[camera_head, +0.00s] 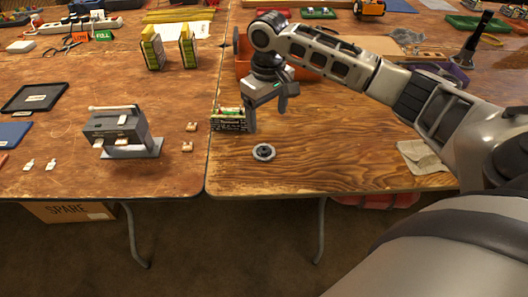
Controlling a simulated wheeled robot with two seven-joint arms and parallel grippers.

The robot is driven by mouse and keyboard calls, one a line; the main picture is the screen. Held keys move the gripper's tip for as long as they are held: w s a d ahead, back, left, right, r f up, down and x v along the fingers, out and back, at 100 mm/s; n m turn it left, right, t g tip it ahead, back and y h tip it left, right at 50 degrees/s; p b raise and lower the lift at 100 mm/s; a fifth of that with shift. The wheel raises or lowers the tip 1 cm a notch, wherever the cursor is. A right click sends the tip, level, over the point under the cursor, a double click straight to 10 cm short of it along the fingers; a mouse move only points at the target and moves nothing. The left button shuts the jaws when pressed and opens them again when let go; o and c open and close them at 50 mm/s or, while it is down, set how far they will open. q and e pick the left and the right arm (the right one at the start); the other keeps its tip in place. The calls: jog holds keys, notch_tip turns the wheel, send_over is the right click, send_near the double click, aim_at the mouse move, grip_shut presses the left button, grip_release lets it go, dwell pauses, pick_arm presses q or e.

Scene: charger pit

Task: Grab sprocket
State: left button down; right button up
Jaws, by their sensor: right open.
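The sprocket (264,152), a small dark ring-shaped toothed wheel, lies flat on the wooden table near its front edge. My right gripper (267,120) is above and behind it, pointing down with its fingers apart and nothing held between them. The gripper is apart from the sprocket. One finger is close to a small green and black block (229,120) just left of it; I cannot tell whether they touch. My left gripper does not show.
A grey charger-like device (122,131) stands on the left table, with small pale pieces (187,146) beside it. An orange bin (244,62) is behind my right gripper. A beige cloth (421,157) lies at the right. The table around the sprocket is clear.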

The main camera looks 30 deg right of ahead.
send_over(267, 151)
jog(key=f, duration=0.6)
jog(key=shift+w+d+f, duration=0.1)
jog(key=shift+w, duration=0.1)
notch_tip(267, 151, down, 5)
jog(key=shift+s+f, duration=0.1)
jog(key=shift+s, duration=0.05)
jog(key=c, duration=1.1)
